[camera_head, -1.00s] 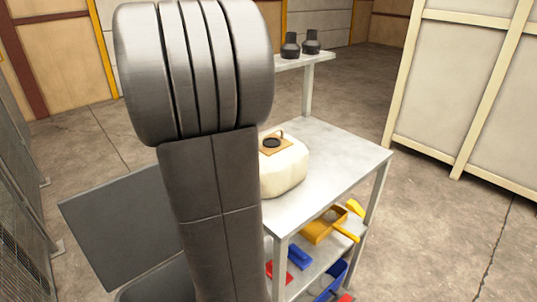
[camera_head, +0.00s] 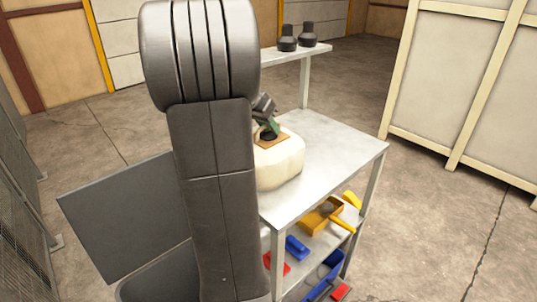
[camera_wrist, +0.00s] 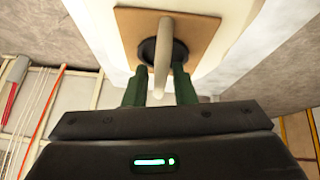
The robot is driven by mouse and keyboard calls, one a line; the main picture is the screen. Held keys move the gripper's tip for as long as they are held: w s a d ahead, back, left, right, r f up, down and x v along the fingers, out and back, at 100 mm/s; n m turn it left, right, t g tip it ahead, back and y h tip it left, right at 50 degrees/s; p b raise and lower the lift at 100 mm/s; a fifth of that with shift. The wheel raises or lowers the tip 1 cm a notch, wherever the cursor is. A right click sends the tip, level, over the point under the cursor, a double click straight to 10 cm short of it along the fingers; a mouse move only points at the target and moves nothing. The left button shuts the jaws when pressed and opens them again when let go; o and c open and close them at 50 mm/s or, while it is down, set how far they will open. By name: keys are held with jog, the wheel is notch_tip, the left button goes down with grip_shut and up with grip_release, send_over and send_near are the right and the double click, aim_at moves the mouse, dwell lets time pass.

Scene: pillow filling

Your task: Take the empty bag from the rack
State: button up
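A plump cream bag (camera_head: 280,170) stands on the metal rack's top (camera_head: 335,150). A tan square plate (camera_head: 283,143) with a dark round opening is on its top. In the wrist view, a pale handle (camera_wrist: 164,45) rises from the plate (camera_wrist: 205,30). My gripper (camera_head: 267,128) is above the plate, partly hidden behind my arm. In the wrist view, the green fingers of my gripper (camera_wrist: 160,75) stand apart on either side of the handle. A gap shows on the left side, so they look open. The bag's left side is hidden by my arm.
Two dark fittings (camera_head: 297,38) stand on a raised shelf behind. A tall pale panelled crate (camera_head: 460,85) stands at right. The rack top right of the bag is clear.

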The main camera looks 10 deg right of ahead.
grip_shut()
